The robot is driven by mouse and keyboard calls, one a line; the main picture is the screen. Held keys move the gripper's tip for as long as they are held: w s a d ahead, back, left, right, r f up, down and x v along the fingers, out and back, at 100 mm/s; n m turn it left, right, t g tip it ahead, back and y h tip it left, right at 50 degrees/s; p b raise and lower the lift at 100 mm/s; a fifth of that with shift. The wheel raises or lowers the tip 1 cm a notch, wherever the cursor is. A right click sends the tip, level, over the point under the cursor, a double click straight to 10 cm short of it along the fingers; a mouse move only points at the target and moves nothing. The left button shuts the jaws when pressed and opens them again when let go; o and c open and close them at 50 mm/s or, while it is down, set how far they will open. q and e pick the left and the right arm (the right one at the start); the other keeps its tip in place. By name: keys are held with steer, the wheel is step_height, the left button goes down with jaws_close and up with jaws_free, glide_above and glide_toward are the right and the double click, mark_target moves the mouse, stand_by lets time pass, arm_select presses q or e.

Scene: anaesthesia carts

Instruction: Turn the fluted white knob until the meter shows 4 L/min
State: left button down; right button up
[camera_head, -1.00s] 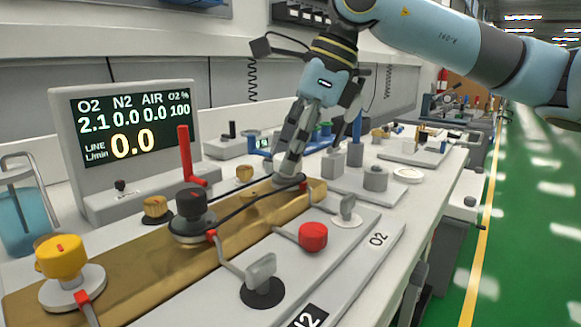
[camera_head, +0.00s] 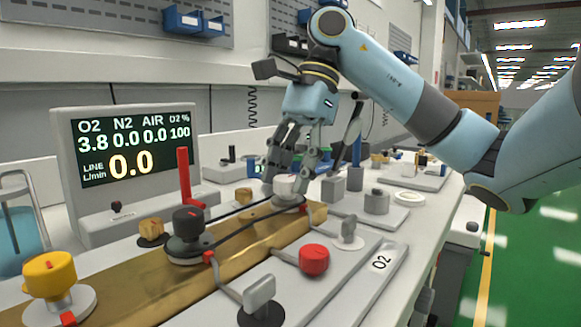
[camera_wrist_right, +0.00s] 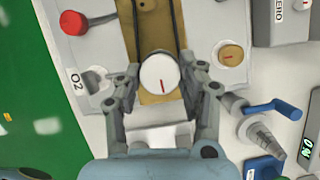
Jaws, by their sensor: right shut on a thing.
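The white knob (camera_head: 287,186) stands at the far end of the brass block, and it also shows in the right wrist view (camera_wrist_right: 160,76) with a red mark on its top. My right gripper (camera_head: 287,188) is shut on it from above, with a finger on either side in the right wrist view (camera_wrist_right: 162,80). The meter screen (camera_head: 125,143) stands at the left. It reads O2 3.8, N2 0.0, AIR 0.0, O2 % 100 and LINE 0.0 L/min. My left gripper is out of view.
The brass block (camera_head: 130,275) also carries a black knob (camera_head: 188,222) and, near the front, a yellow knob (camera_head: 50,277). A red knob (camera_head: 314,260) and grey levers sit to the right. A red upright lever (camera_head: 184,177) rises beside the screen.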

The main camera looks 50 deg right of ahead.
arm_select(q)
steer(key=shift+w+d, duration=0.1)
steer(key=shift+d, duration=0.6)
